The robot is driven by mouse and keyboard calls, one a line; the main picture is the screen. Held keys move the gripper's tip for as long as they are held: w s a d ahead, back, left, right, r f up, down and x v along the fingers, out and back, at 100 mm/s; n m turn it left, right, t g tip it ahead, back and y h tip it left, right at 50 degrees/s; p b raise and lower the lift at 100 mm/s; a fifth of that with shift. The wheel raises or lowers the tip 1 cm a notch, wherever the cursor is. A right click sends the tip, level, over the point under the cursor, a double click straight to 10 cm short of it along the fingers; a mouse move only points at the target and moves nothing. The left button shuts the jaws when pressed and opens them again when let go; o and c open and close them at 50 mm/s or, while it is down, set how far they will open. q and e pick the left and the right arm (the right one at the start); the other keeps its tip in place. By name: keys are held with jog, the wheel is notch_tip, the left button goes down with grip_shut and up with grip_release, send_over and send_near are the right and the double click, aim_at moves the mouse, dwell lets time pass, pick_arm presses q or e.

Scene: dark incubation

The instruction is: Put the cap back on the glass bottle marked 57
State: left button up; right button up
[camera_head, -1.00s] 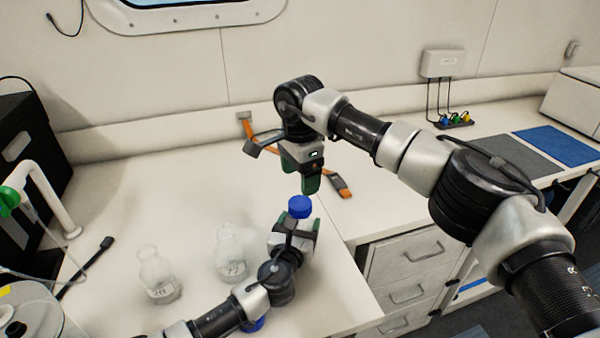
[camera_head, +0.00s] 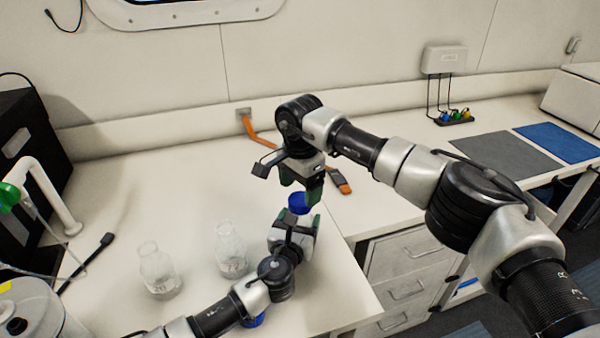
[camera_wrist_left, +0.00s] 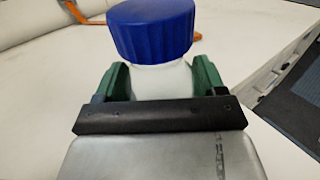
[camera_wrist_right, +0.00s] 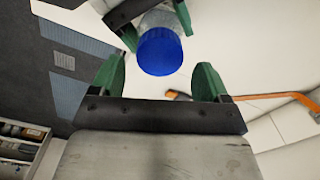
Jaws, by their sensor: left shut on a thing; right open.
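My left gripper (camera_head: 298,226) is shut on a pale glass bottle (camera_wrist_left: 160,80), holding it above the bench. A blue cap (camera_wrist_left: 151,30) sits on top of that bottle; it also shows in the head view (camera_head: 299,203) and right wrist view (camera_wrist_right: 159,51). Any number on the held bottle is hidden. My right gripper (camera_head: 302,186) is open and points down just above the blue cap. In the right wrist view its fingers (camera_wrist_right: 157,78) are empty, with the cap in front of them. I cannot tell whether the cap is fully seated.
Two uncapped glass bottles stand on the bench, one at left (camera_head: 159,272) and one nearer the middle (camera_head: 230,252); their labels are hard to read. Another blue object (camera_head: 254,321) is partly hidden by my left arm. An orange strap (camera_head: 262,138) lies behind the grippers.

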aim_at(300, 198)
jog(key=shift+f, duration=1.8)
jog(key=c, duration=0.9)
jog(key=m, duration=0.6)
jog(key=shift+m, duration=0.4)
jog(key=shift+c, duration=0.2)
jog(key=m, duration=0.5)
jog(key=shift+m, duration=0.3)
jog(key=m, duration=0.5)
jog(key=shift+m, duration=0.4)
jog(key=m, duration=0.6)
jog(key=o, duration=1)
